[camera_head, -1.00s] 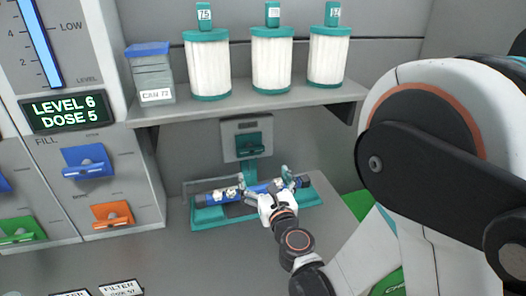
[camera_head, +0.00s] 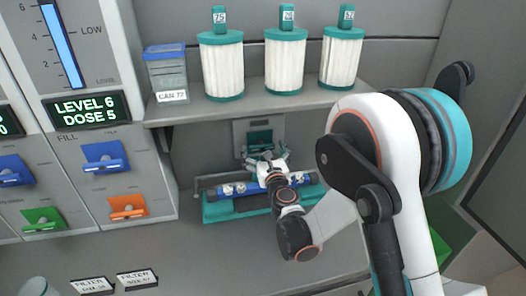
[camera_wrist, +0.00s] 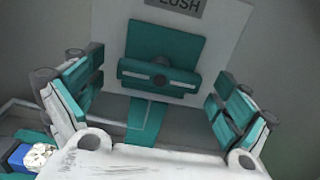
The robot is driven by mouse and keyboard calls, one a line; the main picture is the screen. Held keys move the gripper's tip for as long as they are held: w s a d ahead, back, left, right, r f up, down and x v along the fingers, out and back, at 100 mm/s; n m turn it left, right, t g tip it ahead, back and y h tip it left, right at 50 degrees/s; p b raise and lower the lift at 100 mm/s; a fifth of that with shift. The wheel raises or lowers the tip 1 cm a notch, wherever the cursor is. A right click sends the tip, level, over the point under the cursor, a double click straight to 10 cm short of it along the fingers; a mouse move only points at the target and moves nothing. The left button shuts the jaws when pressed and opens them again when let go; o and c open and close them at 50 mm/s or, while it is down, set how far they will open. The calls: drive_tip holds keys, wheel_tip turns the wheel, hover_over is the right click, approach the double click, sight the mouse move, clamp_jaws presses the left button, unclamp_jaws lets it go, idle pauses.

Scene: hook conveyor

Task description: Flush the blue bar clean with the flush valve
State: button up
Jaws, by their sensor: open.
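The blue bar (camera_head: 231,188) lies in a teal tray (camera_head: 225,212) under the shelf, with several white lumps on its left part. Its end with a white lump also shows at the lower left of the wrist view (camera_wrist: 30,157). The flush valve (camera_wrist: 161,70) is a teal plate with a horizontal handle on a grey panel marked with a partly cut-off "FLUSH" label. It also shows behind my gripper in the head view (camera_head: 260,142). My gripper (camera_head: 268,158) is open and empty, its fingers on either side of the valve handle and in front of it.
A shelf (camera_head: 250,106) above the valve carries several white filters with teal caps and a blue-lidded can (camera_head: 165,72). At left a panel has blue, green and orange valves and a display (camera_head: 87,109) reading "LEVEL 6 DOSE 5". Filter labels (camera_head: 137,279) lie on the front counter.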

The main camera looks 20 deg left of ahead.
drive_tip(key=shift+w, duration=0.15)
drive_tip(key=shift+c, duration=0.6)
drive_tip(key=c, duration=0.9)
drive_tip(key=shift+c, duration=0.2)
